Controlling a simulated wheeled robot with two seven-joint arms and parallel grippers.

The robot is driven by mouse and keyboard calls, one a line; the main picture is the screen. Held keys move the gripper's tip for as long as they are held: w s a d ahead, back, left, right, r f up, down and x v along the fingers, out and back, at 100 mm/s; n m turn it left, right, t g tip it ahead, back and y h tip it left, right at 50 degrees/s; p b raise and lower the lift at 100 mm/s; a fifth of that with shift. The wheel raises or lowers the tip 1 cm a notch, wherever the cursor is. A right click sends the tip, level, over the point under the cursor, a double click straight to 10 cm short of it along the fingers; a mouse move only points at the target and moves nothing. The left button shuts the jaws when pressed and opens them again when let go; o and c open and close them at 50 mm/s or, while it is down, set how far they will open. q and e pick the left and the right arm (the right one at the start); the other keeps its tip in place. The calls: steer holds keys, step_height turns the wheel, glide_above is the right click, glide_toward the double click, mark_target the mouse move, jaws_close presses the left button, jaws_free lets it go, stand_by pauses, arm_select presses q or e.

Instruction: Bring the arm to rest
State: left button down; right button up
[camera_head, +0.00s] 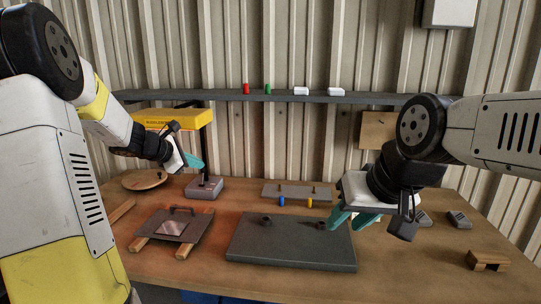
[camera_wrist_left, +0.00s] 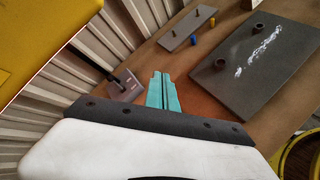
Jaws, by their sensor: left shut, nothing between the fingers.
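My left gripper (camera_head: 196,162) hangs above the back left of the wooden table (camera_head: 190,276), near the grey box with a black lever (camera_head: 204,188). Its teal fingers are shut and empty, and they also show together in the left wrist view (camera_wrist_left: 160,90). My right gripper (camera_head: 352,219) is over the back right corner of the dark grey plate (camera_head: 290,246). Its two teal fingers point down and left with a gap between them, and no object shows between them.
A dark panel with a handle (camera_head: 190,228) rests on wooden strips. A grey bar with pegs (camera_head: 290,190) lies behind blue and yellow pegs. A yellow box (camera_head: 165,118) is at the back left, below a shelf (camera_head: 270,96). A wooden block (camera_head: 487,260) stands at right.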

arm_select(q)
steer(key=s+d+r+m+g, duration=0.25)
steer(key=s+d+m, duration=0.35)
steer(key=s, duration=0.3)
steer(key=s+d+r+m+g, duration=0.1)
steer(key=s+d+r+m, duration=0.2)
steer(key=s+d+m, duration=0.45)
steer(key=s+a+f+m+y, duration=0.1)
steer(key=s+m, duration=0.3)
steer(key=s, duration=0.5)
steer(key=s+a+f+m+y, duration=0.1)
steer(key=s+a+m+y, duration=0.1)
steer(key=s+m, duration=0.3)
steer(key=s+a, duration=0.1)
steer(key=s, duration=0.3)
steer(key=shift+f+y, duration=0.3)
steer(key=shift+f, duration=0.05)
